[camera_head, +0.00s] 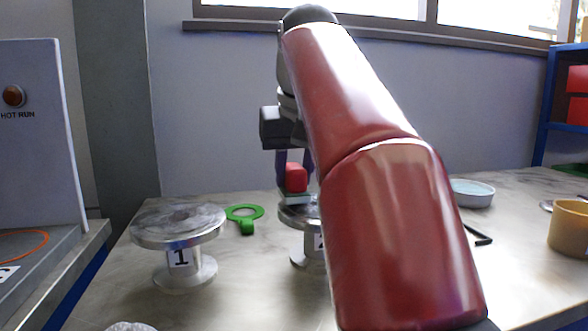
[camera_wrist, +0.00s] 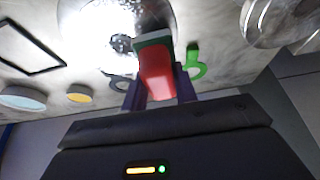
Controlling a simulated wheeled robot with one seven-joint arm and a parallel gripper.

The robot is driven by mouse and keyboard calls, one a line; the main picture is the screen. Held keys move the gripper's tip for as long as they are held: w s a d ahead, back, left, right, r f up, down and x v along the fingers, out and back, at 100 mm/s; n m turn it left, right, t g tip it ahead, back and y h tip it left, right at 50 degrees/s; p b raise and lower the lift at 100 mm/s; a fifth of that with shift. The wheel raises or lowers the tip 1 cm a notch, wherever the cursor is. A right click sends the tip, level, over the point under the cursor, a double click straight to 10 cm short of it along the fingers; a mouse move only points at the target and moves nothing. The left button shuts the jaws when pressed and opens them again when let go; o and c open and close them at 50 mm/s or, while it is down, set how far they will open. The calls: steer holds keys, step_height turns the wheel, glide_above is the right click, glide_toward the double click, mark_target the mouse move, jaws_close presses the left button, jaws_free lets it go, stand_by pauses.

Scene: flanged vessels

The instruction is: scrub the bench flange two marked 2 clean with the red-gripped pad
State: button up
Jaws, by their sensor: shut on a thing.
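My gripper (camera_head: 294,170) is shut on the red grip (camera_head: 296,178) of the scrubbing pad; the grip shows between my fingers in the wrist view (camera_wrist: 156,76). The pad's green underside layer (camera_wrist: 152,39) is at the top of bench flange two (camera_head: 297,217), touching or just above it; I cannot tell which. My arm hides the right part of this flange and most of its 2 label in the head view. In the wrist view, flange two (camera_wrist: 95,30) is a bright metal disc with a dark speckled patch just left of the pad.
Flange one (camera_head: 178,226), marked 1, stands left with a grey, mottled top. A green ring tool (camera_head: 246,214) lies between the flanges. A shallow pale dish (camera_head: 472,193), a yellow pot (camera_head: 570,228) and a black frame (camera_wrist: 30,48) are to the right. A HOT RUN cabinet (camera_head: 35,150) stands far left.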

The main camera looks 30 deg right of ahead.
steer(key=shift+f+b, duration=0.3)
steer(key=shift+f, duration=0.15)
steer(key=shift+s+d+r+p, duration=0.1)
steer(key=shift+s+d+p, duration=0.15)
steer(key=shift+d, duration=0.45)
steer(key=shift+s+d+r+p, duration=0.15)
steer(key=shift+d+p, duration=0.15)
steer(key=shift+d, duration=0.35)
steer(key=shift+s+d+f+p, duration=0.1)
steer(key=shift+s+d+p, duration=0.15)
steer(key=shift+d, duration=0.55)
steer(key=shift+s+d+f+p, duration=0.1)
steer(key=shift+s+d+p, duration=0.1)
steer(key=shift+d, duration=0.55)
steer(key=shift+s+d+f+p, duration=0.1)
steer(key=shift+s+d+p, duration=0.15)
steer(key=shift+d, duration=0.55)
steer(key=shift+r, duration=0.15)
steer(key=shift+w+a, duration=0.3)
steer(key=shift+a, duration=0.65)
steer(key=shift+w+a, duration=0.25)
steer(key=shift+a, duration=0.65)
steer(key=shift+w+a+f, duration=0.1)
steer(key=shift+w+a, duration=0.2)
steer(key=shift+a, duration=0.65)
steer(key=shift+w+a+f, duration=0.1)
steer(key=shift+w+a, duration=0.15)
steer(key=shift+a, duration=0.7)
